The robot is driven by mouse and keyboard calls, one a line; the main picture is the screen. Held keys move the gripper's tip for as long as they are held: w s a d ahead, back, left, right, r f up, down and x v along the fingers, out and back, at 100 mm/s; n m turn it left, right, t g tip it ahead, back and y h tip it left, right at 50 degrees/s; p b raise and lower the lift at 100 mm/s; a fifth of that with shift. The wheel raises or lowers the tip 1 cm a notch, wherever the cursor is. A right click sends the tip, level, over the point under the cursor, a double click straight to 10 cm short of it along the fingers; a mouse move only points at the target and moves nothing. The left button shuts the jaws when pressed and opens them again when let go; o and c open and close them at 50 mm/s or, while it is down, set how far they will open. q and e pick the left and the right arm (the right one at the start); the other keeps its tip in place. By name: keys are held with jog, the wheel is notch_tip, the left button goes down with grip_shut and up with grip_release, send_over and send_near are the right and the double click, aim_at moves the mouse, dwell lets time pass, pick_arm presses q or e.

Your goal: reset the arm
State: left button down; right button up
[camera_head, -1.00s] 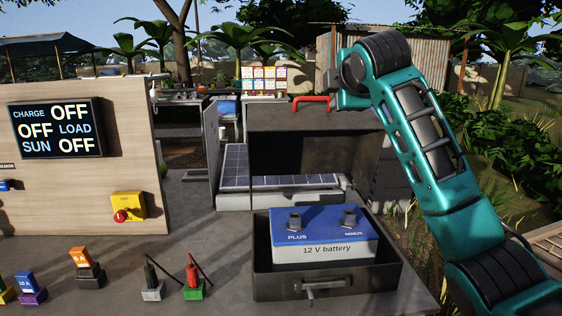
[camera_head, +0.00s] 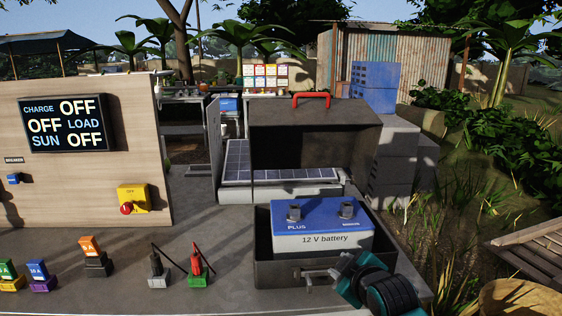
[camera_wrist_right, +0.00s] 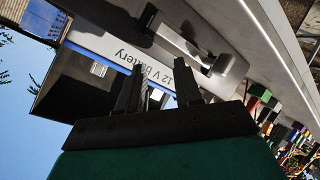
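My right arm shows in the head view as a teal and black link at the bottom right, in front of the battery box. In the right wrist view, the two dark fingers of my right gripper (camera_wrist_right: 158,90) stand apart with nothing between them. The open dark battery box (camera_head: 285,277) holds a blue and white 12 V battery (camera_head: 322,240). My left gripper is not in view.
A wooden panel (camera_head: 90,175) carries the OFF display (camera_head: 66,123) and a yellow switch (camera_head: 132,199). Clamps (camera_head: 197,270) and coloured fuses (camera_head: 94,258) stand on the grey table (camera_head: 220,300).

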jog(key=s+d+f+m, duration=0.1)
jog(key=s+f+m, duration=0.1)
jog(key=s+f, duration=0.4)
jog(key=s+d+f+m+g, duration=0.1)
jog(key=s+f, duration=0.5)
jog(key=s, duration=0.7)
jog(key=s+d+f+m, duration=0.2)
jog(key=s+f+m, duration=0.3)
jog(key=s, duration=0.4)
jog(key=shift+s+d+f+g, duration=0.15)
jog(key=shift+s+f+g, duration=0.15)
jog(key=shift+f, duration=0.5)
